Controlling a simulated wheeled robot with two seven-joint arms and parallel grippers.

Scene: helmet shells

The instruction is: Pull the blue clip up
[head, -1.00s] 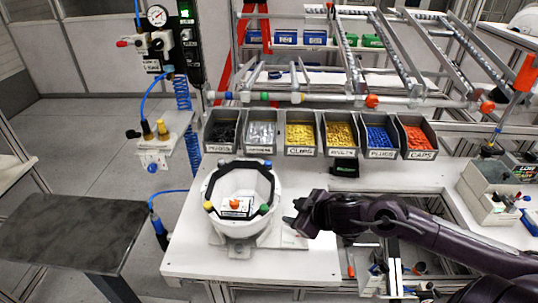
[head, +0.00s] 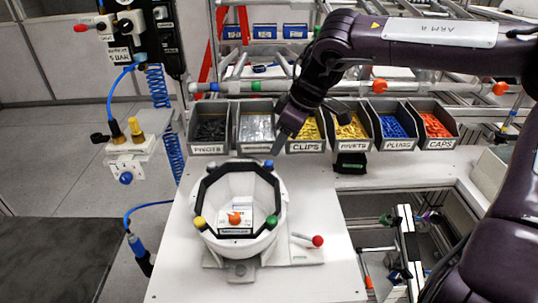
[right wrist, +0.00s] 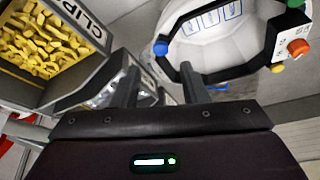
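The blue clip (head: 268,165) sits at the far right of the dark rim on the white helmet shell (head: 280,203). In the right wrist view the blue clip (right wrist: 160,48) shows on the rim just beyond the fingers. My right gripper (head: 276,148) comes down from above, close behind the blue clip. In the wrist view its two fingers (right wrist: 160,86) are apart with no object visible between them. I cannot tell whether a finger touches the clip. A yellow clip (head: 199,222) and a green clip (head: 271,221) sit at the near rim. My left gripper is out of view.
The labelled clips bin (head: 306,147) and the grey parts bin (head: 256,148) stand right behind the gripper. A red-knobbed lever (head: 317,240) sticks out right of the shell. The white table (head: 335,280) is clear at the front right.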

